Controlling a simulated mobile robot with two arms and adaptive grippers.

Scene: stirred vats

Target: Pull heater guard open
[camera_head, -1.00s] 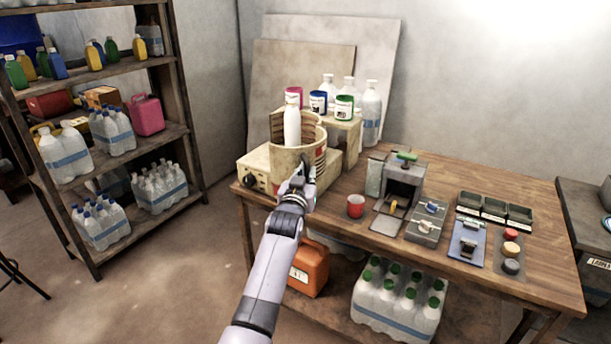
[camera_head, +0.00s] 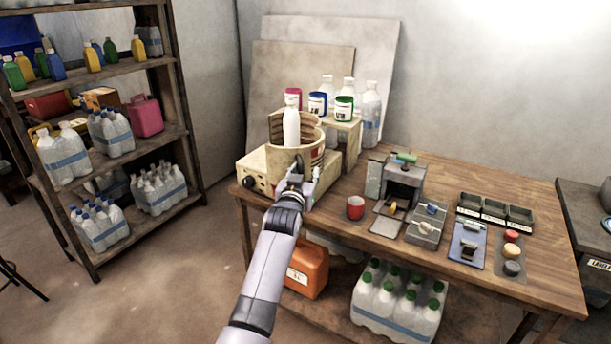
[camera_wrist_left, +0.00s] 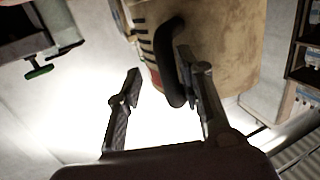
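The heater guard (camera_head: 275,160) is a cream curved shell on the heater (camera_head: 255,173), around a white bottle (camera_head: 291,128). In the left wrist view the guard (camera_wrist_left: 225,45) has dark slots and a black curved handle (camera_wrist_left: 170,60). My left gripper (camera_head: 299,178) is at the guard's front. In the left wrist view its fingers (camera_wrist_left: 160,85) are apart. The handle lies between them, close against the right-hand finger; I cannot tell whether they touch. The gripper hides part of the guard's front in the head view. My right gripper is not in view.
A red mug (camera_head: 355,207) and a grey press-like device (camera_head: 402,185) stand right of the heater on the wooden table (camera_head: 540,255). Several labelled jars stand on a small stand (camera_head: 345,140) behind. A shelf (camera_head: 150,65) with bottles is on the left.

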